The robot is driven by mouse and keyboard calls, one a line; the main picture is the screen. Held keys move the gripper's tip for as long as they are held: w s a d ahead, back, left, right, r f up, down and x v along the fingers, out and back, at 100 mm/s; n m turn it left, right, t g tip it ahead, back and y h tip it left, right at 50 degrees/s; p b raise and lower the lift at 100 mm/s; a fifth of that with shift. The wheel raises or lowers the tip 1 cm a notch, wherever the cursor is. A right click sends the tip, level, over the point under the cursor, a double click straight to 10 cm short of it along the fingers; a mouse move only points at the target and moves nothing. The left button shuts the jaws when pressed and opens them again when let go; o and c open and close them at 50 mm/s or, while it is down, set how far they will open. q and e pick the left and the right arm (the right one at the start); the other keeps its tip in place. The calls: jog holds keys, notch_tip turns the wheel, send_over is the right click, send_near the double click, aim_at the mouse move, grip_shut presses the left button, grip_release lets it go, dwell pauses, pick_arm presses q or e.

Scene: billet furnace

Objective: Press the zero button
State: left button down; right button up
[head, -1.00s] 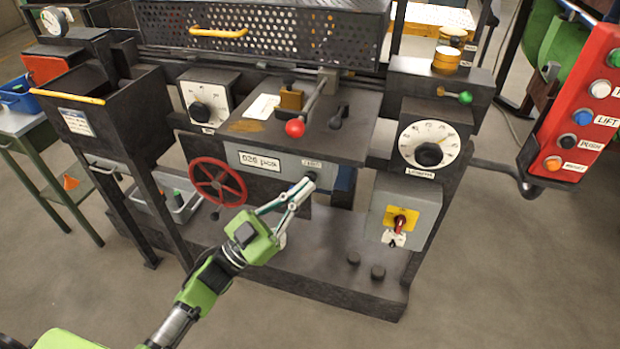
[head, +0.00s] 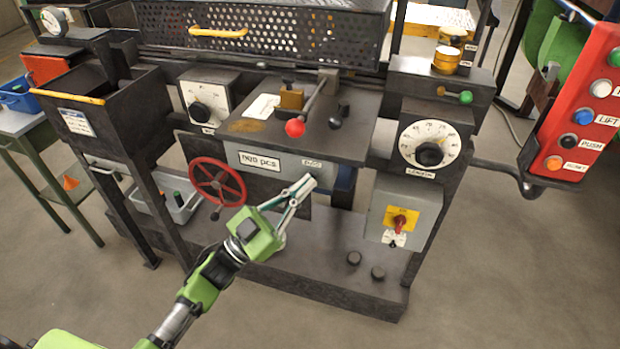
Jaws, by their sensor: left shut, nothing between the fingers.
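The counter box (head: 235,157) is a grey panel under the machine's top plate, with a white display (head: 259,162) that appears to read 000 pcs. A small label (head: 312,164), too small to read surely, sits at its right end. The button under that label is hidden behind the fingertips of my left gripper (head: 310,183). My left gripper is shut and empty, its tips at the panel's right end just below the label; I cannot tell whether they touch. My right gripper is not in view.
A red handwheel (head: 217,182) is left of the gripper. A lever with a red knob (head: 295,128) stands above the panel. A grey box with a red switch (head: 400,222) is to the right. A red button panel (head: 585,120) stands at far right.

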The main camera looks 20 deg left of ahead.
pick_arm(q)
jog(key=shift+s, duration=0.1)
jog(key=shift+s+p, duration=0.4)
jog(key=shift+s, duration=0.4)
jog(key=s+p, duration=0.2)
jog(key=s, duration=0.3)
jog(key=shift+a, duration=0.1)
dwell(0.7)
